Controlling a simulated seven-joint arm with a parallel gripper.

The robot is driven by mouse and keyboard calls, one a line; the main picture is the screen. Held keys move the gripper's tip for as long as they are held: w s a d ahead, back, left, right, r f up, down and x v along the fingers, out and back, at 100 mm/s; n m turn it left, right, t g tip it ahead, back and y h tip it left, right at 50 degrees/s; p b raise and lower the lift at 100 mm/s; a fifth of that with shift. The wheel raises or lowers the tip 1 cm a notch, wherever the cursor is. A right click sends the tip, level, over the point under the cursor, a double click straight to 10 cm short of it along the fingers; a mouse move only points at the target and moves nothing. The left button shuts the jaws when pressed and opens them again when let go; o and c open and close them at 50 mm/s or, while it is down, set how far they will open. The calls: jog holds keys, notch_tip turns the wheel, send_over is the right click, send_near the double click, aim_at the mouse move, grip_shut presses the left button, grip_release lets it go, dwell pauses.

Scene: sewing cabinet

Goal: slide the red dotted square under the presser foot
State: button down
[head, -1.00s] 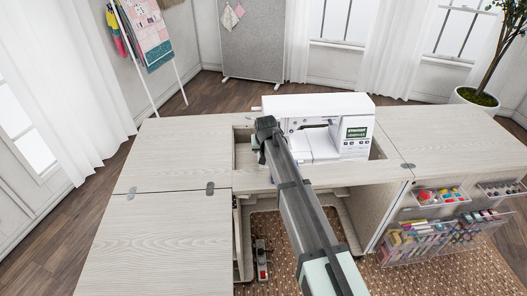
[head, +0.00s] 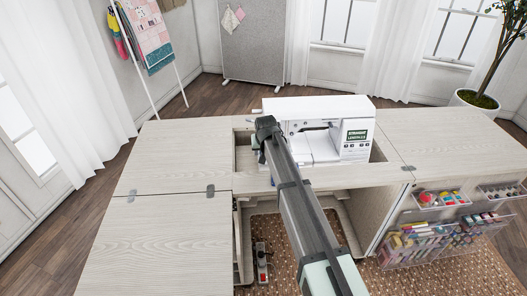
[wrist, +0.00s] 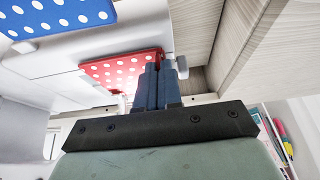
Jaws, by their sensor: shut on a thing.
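A red square with white dots (wrist: 118,70) shows in the wrist view, lying flat beside the white sewing machine's body. My gripper (wrist: 161,66) is shut on its right edge; the dark fingers cover part of it. A blue square with white dots (wrist: 60,14) shows at the top left of the wrist view, apart from the red one. In the head view the white sewing machine (head: 312,107) is set in the cabinet, and my gripper (head: 268,130) is at its left end. The squares are hidden there. I cannot make out the presser foot clearly.
The pale wood cabinet top (head: 180,150) is clear on the left and the right panel (head: 445,135) is clear too. The machine sits in a recessed opening with wooden edges. Clear bins of sewing supplies (head: 430,240) hang at the right front.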

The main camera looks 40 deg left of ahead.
jog(key=c, duration=1.2)
grip_release()
jog(key=v, duration=1.3)
jog(key=shift+s+d+r, duration=0.1)
jog(key=shift+s+r, duration=0.05)
jog(key=shift+r, duration=0.2)
